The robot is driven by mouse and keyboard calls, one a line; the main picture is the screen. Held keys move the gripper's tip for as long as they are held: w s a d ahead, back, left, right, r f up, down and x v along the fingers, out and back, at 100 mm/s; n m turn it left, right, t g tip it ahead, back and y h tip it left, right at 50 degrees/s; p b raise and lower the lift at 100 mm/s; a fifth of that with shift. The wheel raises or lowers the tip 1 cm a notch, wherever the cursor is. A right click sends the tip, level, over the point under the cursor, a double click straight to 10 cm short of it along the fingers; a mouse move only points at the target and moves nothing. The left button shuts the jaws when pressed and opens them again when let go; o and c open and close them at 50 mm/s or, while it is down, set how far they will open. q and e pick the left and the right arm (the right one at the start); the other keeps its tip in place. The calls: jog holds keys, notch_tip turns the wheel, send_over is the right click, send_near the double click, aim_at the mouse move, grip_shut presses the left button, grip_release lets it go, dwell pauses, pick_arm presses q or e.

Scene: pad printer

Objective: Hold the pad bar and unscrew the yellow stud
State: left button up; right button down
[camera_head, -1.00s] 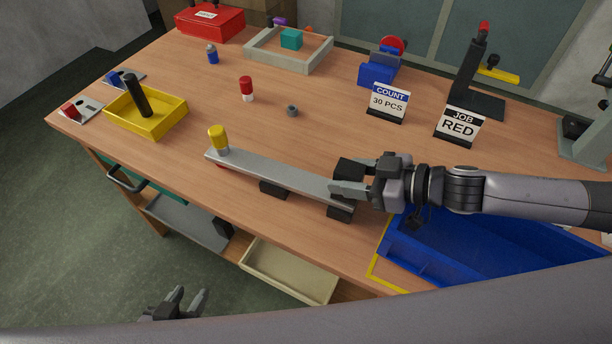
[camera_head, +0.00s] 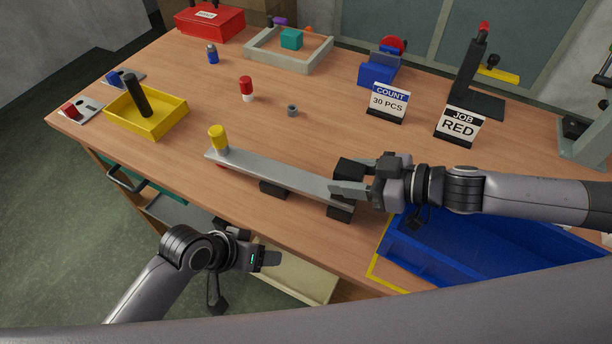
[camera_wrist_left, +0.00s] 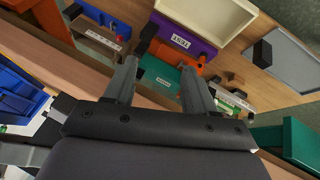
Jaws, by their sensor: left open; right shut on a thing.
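The pad bar (camera_head: 265,171) is a long silver bar on dark blocks near the table's front edge, running from centre left to centre right in the head view. The yellow stud (camera_head: 217,137) stands upright at its left end. My right gripper (camera_head: 347,181) is shut on the bar's right end, and its fingers partly hide that end. My left gripper (camera_head: 268,257) is in front of the table edge, below and apart from the bar. In the left wrist view, the left gripper's fingers (camera_wrist_left: 160,82) are apart with nothing between them. The bar and stud cannot be made out there.
A red-and-white stud (camera_head: 246,88) and a grey nut (camera_head: 292,110) stand behind the bar. A yellow tray (camera_head: 173,121) is at left, a blue bin (camera_head: 440,262) at front right. A cream tray (camera_head: 300,283) sits below the table edge. Signs (camera_head: 388,101) stand behind my right arm.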

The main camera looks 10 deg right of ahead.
pick_arm(q)
jog(key=r+m+g+y, duration=0.1)
jog(key=g, duration=0.1)
notch_tip(320, 180, up, 22)
jog(key=f+n+t+y, duration=0.1)
jog(key=n+t+y, duration=0.1)
jog(key=n+y, duration=0.25)
send_over(215, 134)
jog(key=s, duration=0.2)
jog(key=shift+x, duration=4.1)
jog(key=shift+a, duration=0.1)
grip_shut()
jog(key=shift+c, duration=0.3)
grip_release()
